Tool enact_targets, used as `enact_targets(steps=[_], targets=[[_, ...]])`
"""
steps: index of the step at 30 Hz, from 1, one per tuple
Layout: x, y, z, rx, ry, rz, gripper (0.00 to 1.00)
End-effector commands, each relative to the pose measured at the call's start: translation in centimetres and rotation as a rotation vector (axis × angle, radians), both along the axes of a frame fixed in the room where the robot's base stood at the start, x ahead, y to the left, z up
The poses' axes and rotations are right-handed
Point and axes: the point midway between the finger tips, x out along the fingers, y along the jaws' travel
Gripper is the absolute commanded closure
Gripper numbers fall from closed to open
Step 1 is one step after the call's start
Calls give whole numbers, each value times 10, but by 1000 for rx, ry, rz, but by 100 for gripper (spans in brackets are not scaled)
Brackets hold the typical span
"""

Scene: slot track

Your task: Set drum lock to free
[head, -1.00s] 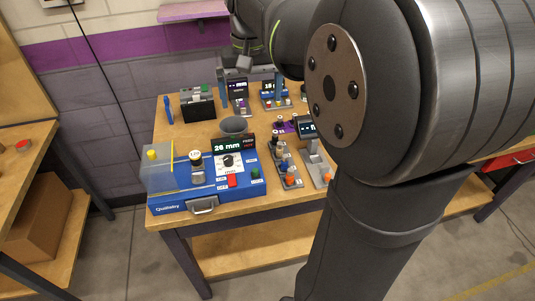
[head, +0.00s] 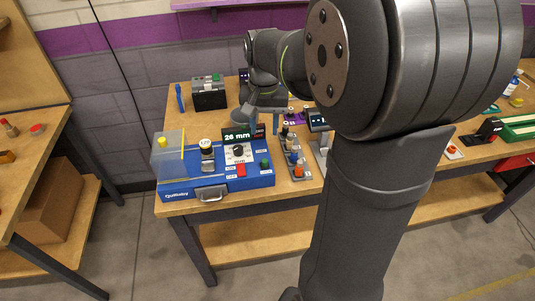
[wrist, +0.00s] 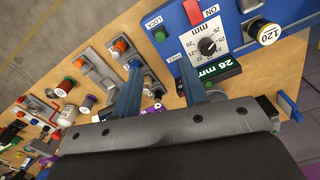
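The blue machine (head: 178,185) stands at the table's front left; its panel also shows in the wrist view (wrist: 222,62). A green knob (wrist: 160,33) sits on the panel between the LOCK and FREE labels; it also shows in the head view (head: 265,163). I cannot tell which label it is set to. A black dial (wrist: 207,46) with an mm scale and a display (wrist: 214,71) reading 26 mm are beside it. My gripper (wrist: 160,70) is open and empty, its fingers apart above the display side of the machine. In the head view my gripper (head: 264,122) is behind the green knob.
A red switch (wrist: 193,11) marked ON sits near the green knob. A knob marked 120 (wrist: 265,32) stands farther along the panel.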

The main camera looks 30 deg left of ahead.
Motion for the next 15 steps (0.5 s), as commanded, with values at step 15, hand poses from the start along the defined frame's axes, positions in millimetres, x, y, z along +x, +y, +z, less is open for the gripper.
enact_targets(steps=[15], targets=[[0,0,-106,-2,2,1,61]])
